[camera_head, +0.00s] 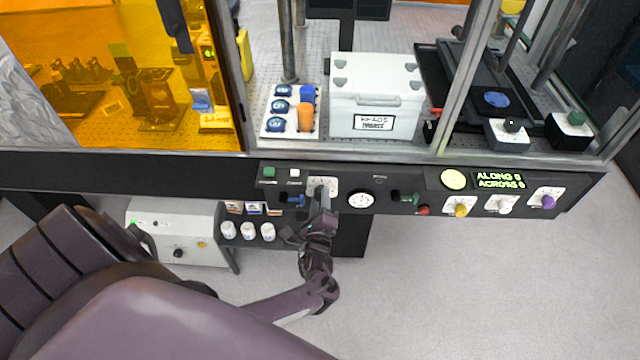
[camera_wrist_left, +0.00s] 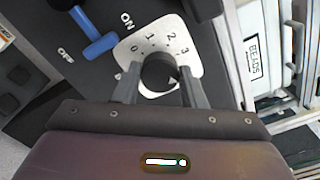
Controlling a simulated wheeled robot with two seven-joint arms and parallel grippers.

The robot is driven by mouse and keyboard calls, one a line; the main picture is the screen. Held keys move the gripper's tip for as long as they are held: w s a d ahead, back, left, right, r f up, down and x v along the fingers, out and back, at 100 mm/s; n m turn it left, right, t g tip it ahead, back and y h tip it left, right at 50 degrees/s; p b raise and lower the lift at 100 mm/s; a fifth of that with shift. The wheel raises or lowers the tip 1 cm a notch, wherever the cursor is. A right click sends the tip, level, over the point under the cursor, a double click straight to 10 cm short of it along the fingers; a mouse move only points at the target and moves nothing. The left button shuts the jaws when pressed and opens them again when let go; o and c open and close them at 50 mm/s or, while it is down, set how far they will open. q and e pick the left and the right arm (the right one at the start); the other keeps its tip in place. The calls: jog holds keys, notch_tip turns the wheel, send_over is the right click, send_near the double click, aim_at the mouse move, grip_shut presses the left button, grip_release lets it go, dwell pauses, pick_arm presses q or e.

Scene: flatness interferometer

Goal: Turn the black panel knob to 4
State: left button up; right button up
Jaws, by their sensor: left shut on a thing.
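The black knob (camera_wrist_left: 158,72) sits on a white dial plate (camera_wrist_left: 146,47) on the dark panel. The numbers 0, 1, 2 and 3 show on the plate in the left wrist view; a 4 cannot be made out. A small pale mark shows at the knob's lower right, close to the right finger. My left gripper (camera_wrist_left: 158,82) is shut on the knob, one finger on each side. In the head view my left gripper (camera_head: 322,190) reaches the dial plate (camera_head: 330,182) from below and hides the knob. My right gripper is not in view.
A blue lever (camera_wrist_left: 98,44) with ON and OFF labels is beside the dial. A display reads ALONG and ACROSS.

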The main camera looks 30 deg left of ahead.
pick_arm(q)
jog(key=o, duration=1)
jog(key=v, duration=0.7)
jog(key=shift+s+d+b, duration=0.2)
jog(key=shift+s+b, duration=0.1)
jog(key=shift+s, duration=0.05)
